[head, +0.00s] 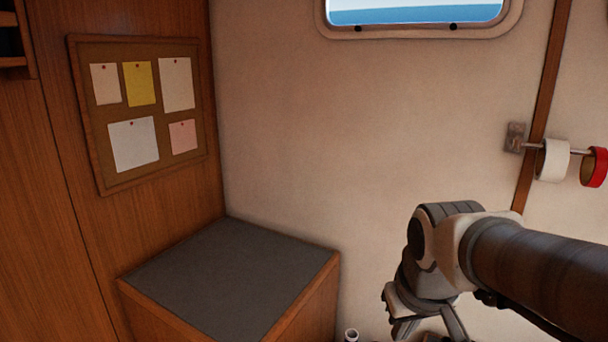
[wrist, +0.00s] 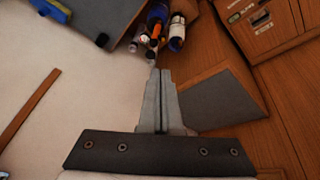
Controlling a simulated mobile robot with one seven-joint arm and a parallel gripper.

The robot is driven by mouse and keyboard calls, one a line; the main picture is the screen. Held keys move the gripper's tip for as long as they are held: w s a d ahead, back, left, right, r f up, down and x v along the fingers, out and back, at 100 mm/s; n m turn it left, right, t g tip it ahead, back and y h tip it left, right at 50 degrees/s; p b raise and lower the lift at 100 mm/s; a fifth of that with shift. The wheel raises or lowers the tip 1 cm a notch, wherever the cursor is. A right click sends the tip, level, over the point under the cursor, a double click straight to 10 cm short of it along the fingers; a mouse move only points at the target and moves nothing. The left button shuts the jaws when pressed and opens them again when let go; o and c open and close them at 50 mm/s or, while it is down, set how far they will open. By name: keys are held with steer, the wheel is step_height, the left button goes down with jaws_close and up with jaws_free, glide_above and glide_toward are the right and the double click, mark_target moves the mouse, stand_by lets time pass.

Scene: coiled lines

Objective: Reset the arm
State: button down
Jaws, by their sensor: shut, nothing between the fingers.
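My gripper shows in the wrist view (wrist: 160,74), its two grey fingers pressed together with nothing between them. In the head view my arm reaches in from the right edge and bends downward at the lower right. The fingertips are not clear in the head view, where the arm's end runs to the bottom edge.
A wooden cabinet with a dark grey top (head: 235,275) stands at the lower left, its top bare. Behind it hangs a pinboard (head: 113,178). White tape (head: 553,160) and red tape (head: 594,168) hang on a wall rod. Several bottles (wrist: 158,14) cluster beyond my fingertips.

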steer(key=s+r+m+t, duration=0.1)
steer(key=s+r, duration=0.1)
steer(key=s, duration=0.6)
steer(key=shift+a, duration=0.2)
